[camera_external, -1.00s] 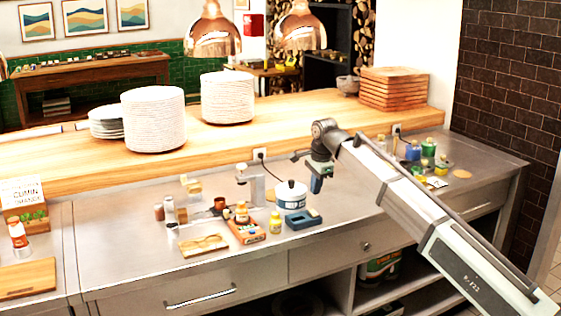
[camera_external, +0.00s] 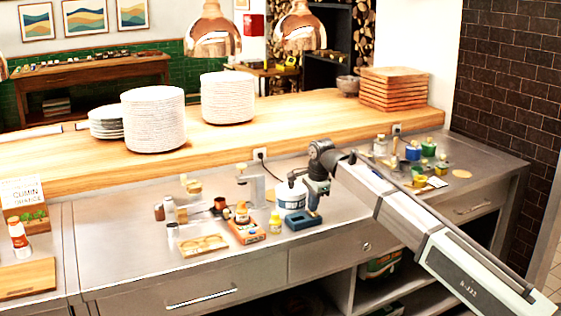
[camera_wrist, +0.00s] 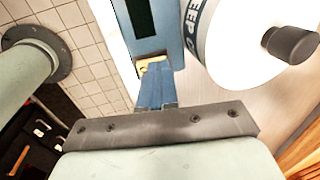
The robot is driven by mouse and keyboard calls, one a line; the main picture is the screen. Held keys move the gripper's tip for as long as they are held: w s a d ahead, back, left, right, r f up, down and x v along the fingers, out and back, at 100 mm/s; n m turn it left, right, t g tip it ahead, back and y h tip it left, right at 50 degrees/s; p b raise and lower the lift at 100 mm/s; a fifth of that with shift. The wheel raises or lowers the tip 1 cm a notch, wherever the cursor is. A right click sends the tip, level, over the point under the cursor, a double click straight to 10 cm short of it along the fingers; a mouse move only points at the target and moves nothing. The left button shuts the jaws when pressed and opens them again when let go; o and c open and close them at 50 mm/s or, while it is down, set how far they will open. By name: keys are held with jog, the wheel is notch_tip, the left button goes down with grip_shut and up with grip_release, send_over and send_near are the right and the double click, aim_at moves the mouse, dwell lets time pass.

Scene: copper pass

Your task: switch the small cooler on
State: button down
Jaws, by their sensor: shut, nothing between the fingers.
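The small cooler appears to be the round white tub (camera_external: 291,196) with a blue lettered band and dark lid knob. In the wrist view the tub (camera_wrist: 235,60) fills the upper right. A low blue unit (camera_external: 297,222) with a dark recess lies in front of it; it also shows in the wrist view (camera_wrist: 165,14). A yellowish piece (camera_wrist: 152,62) sits at its near end, partly hidden by my fingertips. My gripper (camera_external: 314,207) is shut and empty, pointing down over the unit's right end. Its blue fingers (camera_wrist: 155,75) appear at the yellowish piece; contact cannot be told.
Bottles and small tubs (camera_external: 413,152) stand right, behind my arm. The wooden ledge (camera_external: 330,120) runs behind.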

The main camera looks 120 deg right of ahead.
jog(key=shift+d+f, duration=0.4)
jog(key=shift+d, duration=0.05)
jog(key=shift+a+f, duration=0.1)
jog(key=shift+a, duration=0.15)
jog(key=shift+a+f, duration=0.15)
jog(key=shift+a, duration=0.75)
notch_tip(320, 180, up, 15)
jog(key=a, duration=0.1)
jog(key=shift+a, duration=0.2)
